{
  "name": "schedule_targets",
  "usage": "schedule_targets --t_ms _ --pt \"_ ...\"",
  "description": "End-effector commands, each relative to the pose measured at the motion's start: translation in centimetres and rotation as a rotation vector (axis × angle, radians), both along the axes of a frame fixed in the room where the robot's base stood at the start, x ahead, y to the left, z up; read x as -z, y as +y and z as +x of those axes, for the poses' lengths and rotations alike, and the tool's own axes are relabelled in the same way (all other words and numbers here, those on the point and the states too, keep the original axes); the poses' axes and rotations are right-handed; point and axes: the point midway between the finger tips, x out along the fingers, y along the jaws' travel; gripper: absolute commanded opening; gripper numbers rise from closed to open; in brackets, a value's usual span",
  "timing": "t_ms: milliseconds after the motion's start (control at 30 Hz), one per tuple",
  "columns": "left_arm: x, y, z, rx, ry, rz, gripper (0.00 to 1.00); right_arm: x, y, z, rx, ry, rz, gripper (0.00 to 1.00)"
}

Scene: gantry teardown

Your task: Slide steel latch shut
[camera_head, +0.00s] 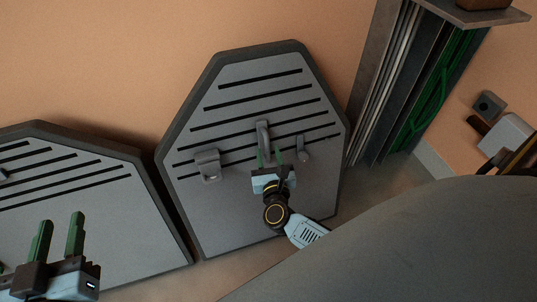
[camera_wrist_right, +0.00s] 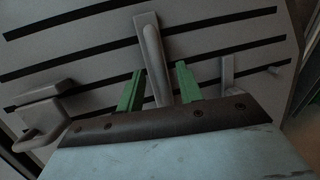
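A grey vented panel (camera_head: 240,190) leans against the orange wall, with several dark slots. A tall grey handle (camera_head: 263,141) stands at its middle; it also shows in the wrist view (camera_wrist_right: 151,50). To its left is a grey block with a loop (camera_head: 208,164), also in the wrist view (camera_wrist_right: 45,112). To its right is a small lever-like fitting (camera_head: 303,149), also there (camera_wrist_right: 228,75). I cannot tell which fitting is the steel latch. My right gripper (camera_head: 270,157) is open, its green fingers either side of the handle's lower part, with gaps. My left gripper (camera_head: 58,236) is open and empty.
A second grey slotted panel (camera_head: 120,215) stands at the left, behind my left gripper. A metal column (camera_head: 392,80) with green cables rises at the right. A grey box (camera_head: 505,135) is at the far right.

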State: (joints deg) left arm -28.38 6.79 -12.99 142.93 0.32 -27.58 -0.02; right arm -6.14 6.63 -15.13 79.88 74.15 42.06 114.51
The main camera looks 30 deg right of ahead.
Motion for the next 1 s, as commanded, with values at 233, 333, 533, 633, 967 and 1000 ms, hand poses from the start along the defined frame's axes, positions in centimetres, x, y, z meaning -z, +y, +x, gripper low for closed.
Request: schedule_targets --t_ms 233,333,533,633,967,1000 --pt "-0.77 -0.18 0.06 0.003 -0.045 -0.014 0.35 0.01 -0.42 0.84 0.0 0.001 0.0 0.36" --pt "-0.79 -0.18 0.06 0.003 -0.045 -0.014 0.35 0.0 -0.41 0.83 0.0 0.001 0.0 0.36" --pt "-0.77 -0.18 0.06 0.003 -0.044 -0.013 0.35 0.0 -0.39 0.81 0.0 0.001 0.0 0.2" --pt "-0.75 -0.18 0.07 0.003 -0.043 -0.013 0.35 0.0 -0.38 0.81 0.0 0.001 0.0 0.07" --pt "-0.71 -0.17 0.06 0.003 -0.042 -0.012 0.35 0.03 -0.38 0.77 0.0 0.001 0.0 0.0" --pt "-0.67 -0.18 0.07 0.003 -0.043 -0.013 0.35 0.11 -0.42 0.73 0.001 0.001 0.0 0.0"
